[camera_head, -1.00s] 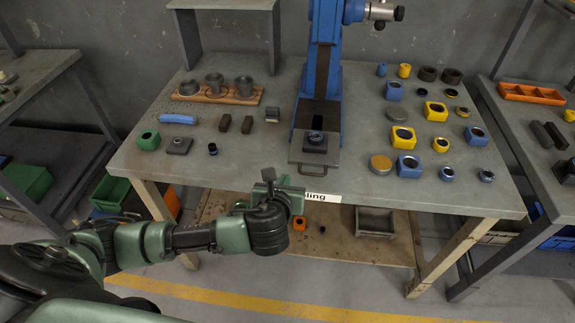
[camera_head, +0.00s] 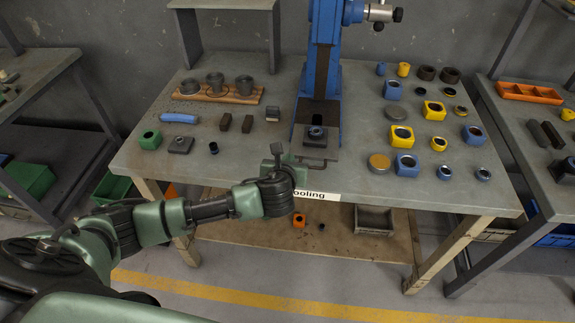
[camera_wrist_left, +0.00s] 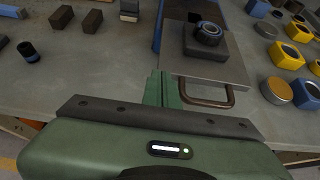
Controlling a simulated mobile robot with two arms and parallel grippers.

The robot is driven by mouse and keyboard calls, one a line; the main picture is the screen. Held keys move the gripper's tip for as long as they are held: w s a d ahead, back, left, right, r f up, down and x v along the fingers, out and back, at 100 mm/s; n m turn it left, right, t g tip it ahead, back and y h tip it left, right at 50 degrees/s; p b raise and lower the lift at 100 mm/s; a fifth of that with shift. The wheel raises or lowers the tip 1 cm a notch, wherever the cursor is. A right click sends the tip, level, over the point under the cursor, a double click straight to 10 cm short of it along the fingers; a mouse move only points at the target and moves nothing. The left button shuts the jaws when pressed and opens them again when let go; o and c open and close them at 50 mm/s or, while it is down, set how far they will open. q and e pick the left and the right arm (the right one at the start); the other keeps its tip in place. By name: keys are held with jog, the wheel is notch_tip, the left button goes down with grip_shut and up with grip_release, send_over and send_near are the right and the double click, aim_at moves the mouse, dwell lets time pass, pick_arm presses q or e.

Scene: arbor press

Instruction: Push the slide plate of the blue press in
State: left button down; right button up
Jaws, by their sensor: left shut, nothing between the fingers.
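The blue press (camera_head: 322,75) stands at the back middle of the table. Its grey slide plate (camera_head: 316,150) sticks out at the front, with a dark block and ring (camera_head: 315,136) on it and a handle (camera_head: 312,166) on its front edge. The plate (camera_wrist_left: 215,68), the block with its ring (camera_wrist_left: 207,38) and the brown handle (camera_wrist_left: 207,102) also show in the left wrist view. My left gripper (camera_head: 284,158) is shut and empty, just left of the handle at the table's front edge; its fingers (camera_wrist_left: 162,88) look close to the handle, but I cannot tell if they touch. My right gripper is out of view.
Several yellow and blue blocks and rings, such as a blue block (camera_head: 406,166), stand to the right. A white label (camera_head: 316,195) is on the front edge.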

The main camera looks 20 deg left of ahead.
aim_at(294, 129)
pick_arm(q)
jog(key=w+a, duration=0.1)
jog(key=w, duration=0.3)
jog(key=w+a, duration=0.1)
jog(key=w, duration=0.2)
jog(key=w+a, duration=0.1)
jog(key=w, duration=0.3)
jog(key=shift+w+a, duration=0.2)
jog(key=shift+w, duration=0.15)
jog(key=shift+r, duration=0.2)
jog(key=shift+f, duration=0.1)
